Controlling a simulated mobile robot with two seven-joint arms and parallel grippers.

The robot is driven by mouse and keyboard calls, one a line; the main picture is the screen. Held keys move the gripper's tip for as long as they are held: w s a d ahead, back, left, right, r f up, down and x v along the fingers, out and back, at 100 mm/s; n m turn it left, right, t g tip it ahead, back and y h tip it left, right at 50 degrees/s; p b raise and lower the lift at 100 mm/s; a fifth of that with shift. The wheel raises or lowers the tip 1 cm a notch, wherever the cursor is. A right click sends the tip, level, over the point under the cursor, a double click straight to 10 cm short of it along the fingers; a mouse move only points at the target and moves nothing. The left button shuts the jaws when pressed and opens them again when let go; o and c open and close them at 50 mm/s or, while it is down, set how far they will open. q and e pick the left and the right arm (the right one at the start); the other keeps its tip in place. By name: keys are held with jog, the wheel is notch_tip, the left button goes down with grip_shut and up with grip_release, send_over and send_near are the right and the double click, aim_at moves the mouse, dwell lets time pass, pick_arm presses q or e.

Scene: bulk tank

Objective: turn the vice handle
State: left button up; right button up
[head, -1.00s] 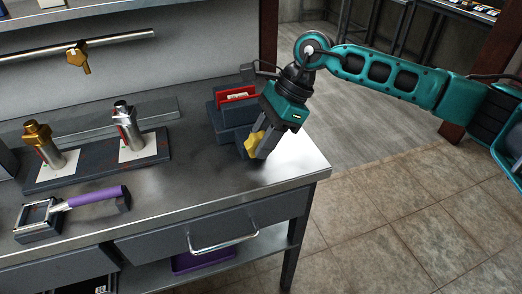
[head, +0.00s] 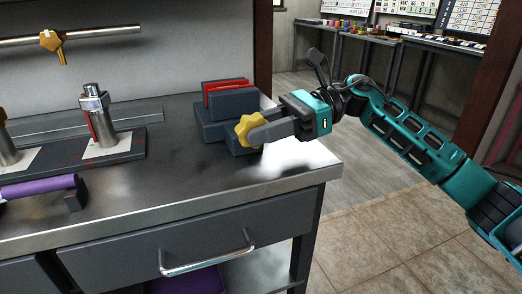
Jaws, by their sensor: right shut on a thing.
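The vice (head: 220,124) stands at the right back of the metal workbench, a dark grey body with red jaw faces (head: 228,84). Its yellow star-shaped handle (head: 245,131) is on the front side. My right gripper (head: 262,132) comes in from the right, held roughly level, and is shut on the yellow handle. My left gripper is not in view.
A silver cylinder fitting (head: 100,122) stands on a dark base plate at left. A purple-handled tool (head: 38,187) lies in front. A yellow valve knob (head: 53,42) hangs from a rail. A drawer handle (head: 208,256) sticks out below the bench edge.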

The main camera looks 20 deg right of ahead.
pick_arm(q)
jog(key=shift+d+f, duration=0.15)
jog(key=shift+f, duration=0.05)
pick_arm(e)
jog(key=shift+y, duration=0.7)
jog(key=o, duration=1)
jog(key=shift+c, duration=0.2)
jog(key=d, duration=1.1)
jog(key=shift+w+d+r+p, duration=0.1)
jog(key=shift+w+d+p, duration=0.15)
jog(key=shift+p, duration=0.1)
jog(key=shift+d, duration=0.6)
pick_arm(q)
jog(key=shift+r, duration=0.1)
pick_arm(e)
jog(key=shift+d, duration=0.1)
